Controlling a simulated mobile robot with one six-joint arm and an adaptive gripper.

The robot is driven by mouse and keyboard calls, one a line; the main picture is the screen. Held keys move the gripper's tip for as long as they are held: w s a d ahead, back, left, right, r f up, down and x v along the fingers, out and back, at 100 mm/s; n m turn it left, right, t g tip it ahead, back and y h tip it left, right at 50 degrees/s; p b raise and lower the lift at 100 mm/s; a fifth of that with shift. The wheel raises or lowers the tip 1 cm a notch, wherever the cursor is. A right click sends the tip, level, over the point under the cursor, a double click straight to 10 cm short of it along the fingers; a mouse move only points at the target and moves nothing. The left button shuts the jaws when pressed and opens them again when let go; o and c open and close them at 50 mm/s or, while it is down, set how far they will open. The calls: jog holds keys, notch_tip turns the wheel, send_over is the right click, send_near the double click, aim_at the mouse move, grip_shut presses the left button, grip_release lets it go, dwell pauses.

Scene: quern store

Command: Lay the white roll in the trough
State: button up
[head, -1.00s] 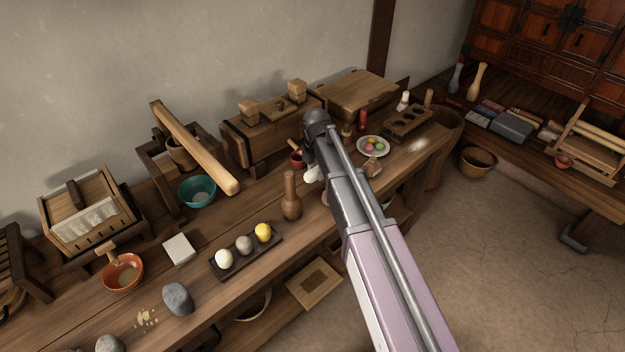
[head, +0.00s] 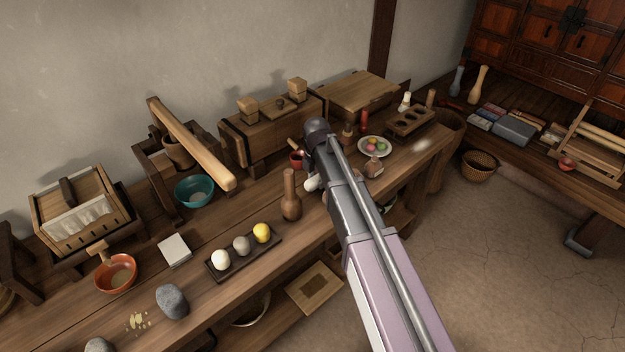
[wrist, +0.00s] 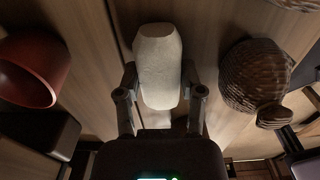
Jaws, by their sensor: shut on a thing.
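The white roll (wrist: 160,70) fills the middle of the wrist view, a pale stubby piece with a bevelled far end. My gripper (wrist: 160,88) is shut on it, one finger on each side. In the head view a small part of the white roll (head: 311,184) shows just left of my wrist, over the long bench. My fingertips are hidden there by the arm. I cannot pick out the trough for sure in either view.
On the bench (head: 215,292), a brown bottle-shaped piece (head: 291,197) stands close left of my wrist. A dark red cup (head: 297,160) is behind, and a plate of coloured balls (head: 374,147) to the right. A dark tray (head: 218,275) holds three balls.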

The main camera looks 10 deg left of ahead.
aim_at(317, 177)
jog(key=o, duration=1)
notch_tip(317, 177, up, 12)
jog(key=p, duration=1.2)
jog(key=shift+r, duration=0.1)
dwell(0.3)
